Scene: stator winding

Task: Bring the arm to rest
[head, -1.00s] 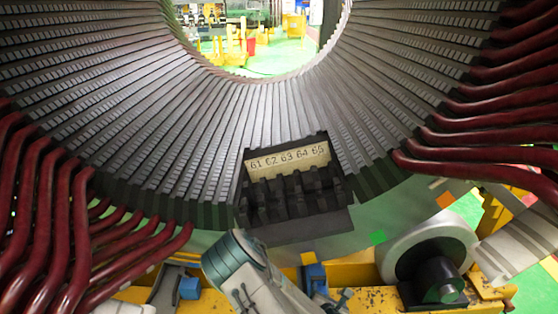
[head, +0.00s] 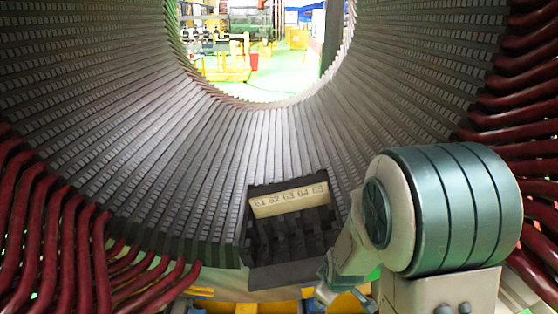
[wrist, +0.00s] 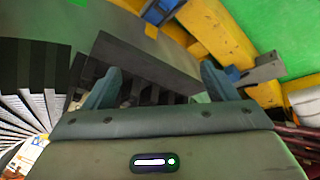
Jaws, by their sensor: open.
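My arm enters the head view at the lower right, with its large grey-green joint housing in front of the stator. My gripper (wrist: 161,68) is open in the wrist view, its two fingers wide apart with nothing held between them. A dark slotted block (wrist: 140,68) lies behind the fingers there; I cannot tell the distance. In the head view, what looks like my gripper (head: 326,286) is small and partly cut off, at the lower right of the slotted block (head: 292,238). A pale label strip (head: 289,200) on the block reads 61 to 65.
The grey stator bore (head: 140,130) curves around the block. Dark red coil ends crowd the left (head: 60,240) and right (head: 520,100) sides. A yellow frame (wrist: 225,40) and green floor (wrist: 280,25) show in the wrist view. The bore above the block looks clear.

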